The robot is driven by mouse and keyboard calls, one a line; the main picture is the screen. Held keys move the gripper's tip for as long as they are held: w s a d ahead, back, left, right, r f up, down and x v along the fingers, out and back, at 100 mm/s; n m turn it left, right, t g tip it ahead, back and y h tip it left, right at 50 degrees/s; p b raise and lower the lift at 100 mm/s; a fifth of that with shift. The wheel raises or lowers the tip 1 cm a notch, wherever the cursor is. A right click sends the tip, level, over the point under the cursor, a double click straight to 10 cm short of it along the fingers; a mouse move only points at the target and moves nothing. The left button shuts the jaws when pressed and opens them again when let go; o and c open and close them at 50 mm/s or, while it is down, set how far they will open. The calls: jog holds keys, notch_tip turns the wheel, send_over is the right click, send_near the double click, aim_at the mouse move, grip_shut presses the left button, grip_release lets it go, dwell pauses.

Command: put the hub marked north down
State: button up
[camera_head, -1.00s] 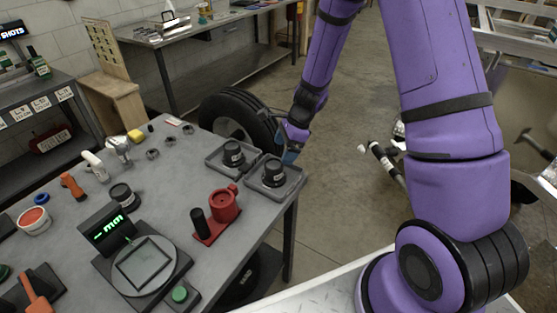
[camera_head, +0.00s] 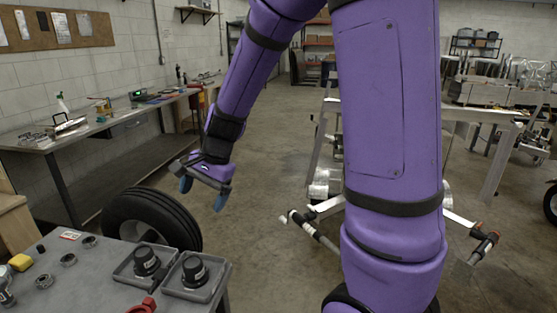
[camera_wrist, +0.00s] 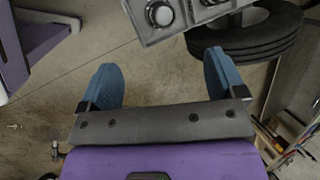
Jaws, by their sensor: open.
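Two black hubs stand upright in two grey trays side by side at the table's far corner. The left hub (camera_head: 146,260) sits in the left tray (camera_head: 122,275), and the right hub (camera_head: 194,271) in the right tray (camera_head: 219,274). Each carries a pale label, too small to read, so I cannot tell which is marked north. My gripper (camera_head: 204,194) is open and empty, raised above and beyond the trays, with its blue fingers spread. In the wrist view my gripper (camera_wrist: 162,85) has nothing between its fingers; the tray edge (camera_wrist: 155,38) shows beyond them, partly cut off.
A black tyre (camera_head: 150,217) stands beside the table (camera_head: 85,290). Several small rings and a yellow item (camera_head: 20,262) lie left of the trays. A long bench (camera_head: 60,155) runs along the wall. The floor right of my gripper is open up to a metal trailer frame.

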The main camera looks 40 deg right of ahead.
jog(key=s+d+r+n+t+h, duration=0.1)
jog(key=s+d+r+n+h, duration=0.1)
jog(key=s+r+n, duration=0.4)
jog(key=s+d+r+n+t+h, duration=0.1)
jog(key=s+r+n, duration=0.5)
jog(key=s, duration=1)
jog(key=shift+d+r+t+h, duration=0.4)
jog(key=shift+r+t, duration=0.3)
jog(key=shift+r, duration=0.9)
jog(key=shift+s, duration=0.1)
